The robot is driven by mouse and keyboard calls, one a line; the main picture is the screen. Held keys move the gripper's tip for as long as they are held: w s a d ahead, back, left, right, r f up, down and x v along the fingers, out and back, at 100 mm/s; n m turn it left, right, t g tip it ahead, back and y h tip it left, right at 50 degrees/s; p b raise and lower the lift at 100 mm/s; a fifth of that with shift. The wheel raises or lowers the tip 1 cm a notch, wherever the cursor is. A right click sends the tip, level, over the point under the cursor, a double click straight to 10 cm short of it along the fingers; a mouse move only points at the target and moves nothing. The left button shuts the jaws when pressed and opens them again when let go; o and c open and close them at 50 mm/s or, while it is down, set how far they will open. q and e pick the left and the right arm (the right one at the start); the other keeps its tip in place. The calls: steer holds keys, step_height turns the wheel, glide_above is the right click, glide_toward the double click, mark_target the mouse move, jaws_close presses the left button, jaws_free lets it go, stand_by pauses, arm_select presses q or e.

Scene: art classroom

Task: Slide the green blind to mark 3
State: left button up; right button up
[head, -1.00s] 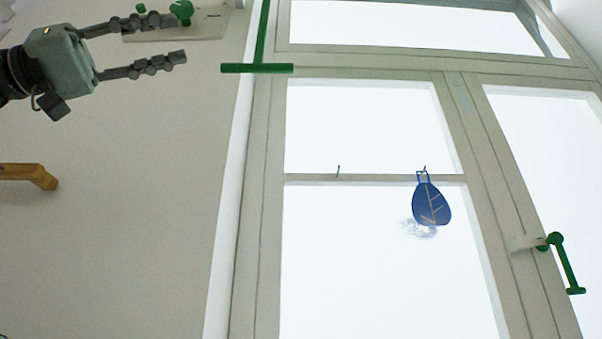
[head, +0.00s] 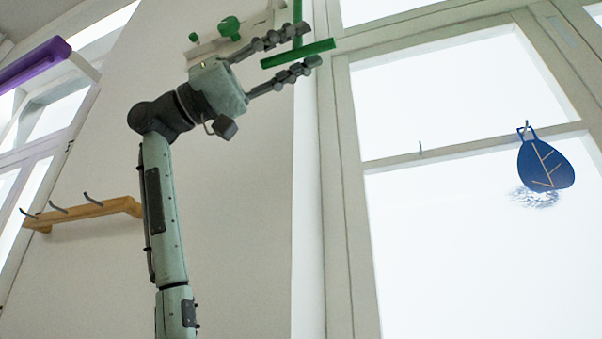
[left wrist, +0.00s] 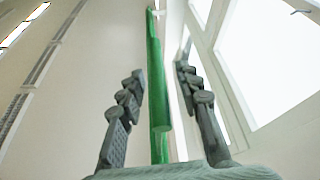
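A green T-shaped pull, a rod with a crossbar (head: 285,57), hangs at the left edge of the window frame in the head view. My left gripper (head: 309,46) is open, its fingers reaching from the left to either side of the pull. In the left wrist view the green pull (left wrist: 155,80) stands between the two spread fingers, with gaps visible on both sides. The blind cloth and any numbered marks cannot be made out. My right gripper is out of view.
Green knobs (head: 229,28) sit on a pale wall plate behind my gripper. A blue leaf-shaped ornament (head: 545,165) hangs at the window (head: 440,102). A wooden hook rail (head: 85,212) is on the wall at left, below a purple bar (head: 34,64).

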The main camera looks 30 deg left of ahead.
arm_select(q)
steer(key=shift+w+d+r, duration=0.1)
steer(key=shift+d, duration=0.2)
jaws_close()
